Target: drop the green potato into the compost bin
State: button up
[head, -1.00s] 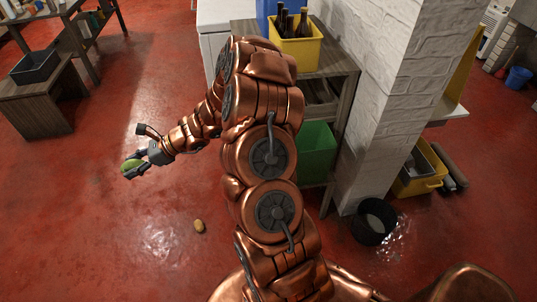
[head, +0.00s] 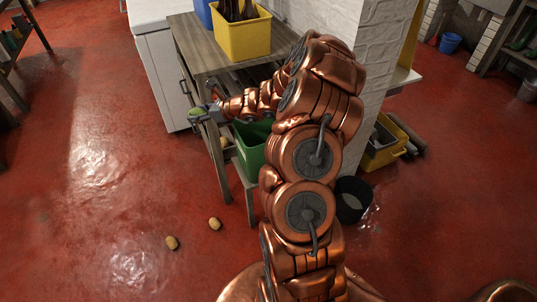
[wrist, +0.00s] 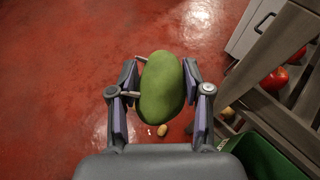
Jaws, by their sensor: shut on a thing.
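The green potato (wrist: 162,88) is between the fingers of my gripper (wrist: 160,96) in the wrist view. In the head view the potato (head: 197,113) shows at the tip of my gripper (head: 207,112), left of the wooden table. A green bin (head: 252,158) stands low under the table, partly hidden by my arm. Its rim (wrist: 262,152) shows at the lower right of the wrist view, apart from the potato. No label shows that it is the compost bin.
Brown potatoes (head: 171,242) (head: 214,223) lie on the red floor. The wooden table (head: 205,50) carries a yellow crate (head: 243,38) of bottles. Red round things (wrist: 274,79) sit on its lower shelf. A black bin (head: 352,202) stands right of my arm. Floor at left is clear.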

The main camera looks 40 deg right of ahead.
jog(key=s+d+f+m+t+h+b, duration=0.1)
jog(key=d+f+m+h+b, duration=0.2)
jog(key=d, duration=0.9)
jog(key=shift+d+f+t+h+b, duration=0.3)
jog(key=shift+f+b, duration=0.4)
jog(key=shift+f, duration=0.25)
jog(key=s+d+f+m+h+b, duration=0.1)
jog(key=s+d, duration=0.1)
jog(key=d, duration=0.2)
jog(key=s+d+f+m+h+b, duration=0.2)
jog(key=d, duration=0.3)
jog(key=s+d+f+m+h+b, duration=0.1)
jog(key=s+d+f+h+b, duration=0.1)
jog(key=d, duration=0.3)
jog(key=shift+f+m, duration=0.15)
jog(key=shift+m, duration=0.15)
jog(key=shift+s+d+f+b, duration=0.1)
jog(key=shift+d+f+b, duration=0.05)
jog(key=shift+f+b, duration=2.15)
jog(key=shift+f, duration=0.7)
jog(key=o, duration=1.3)
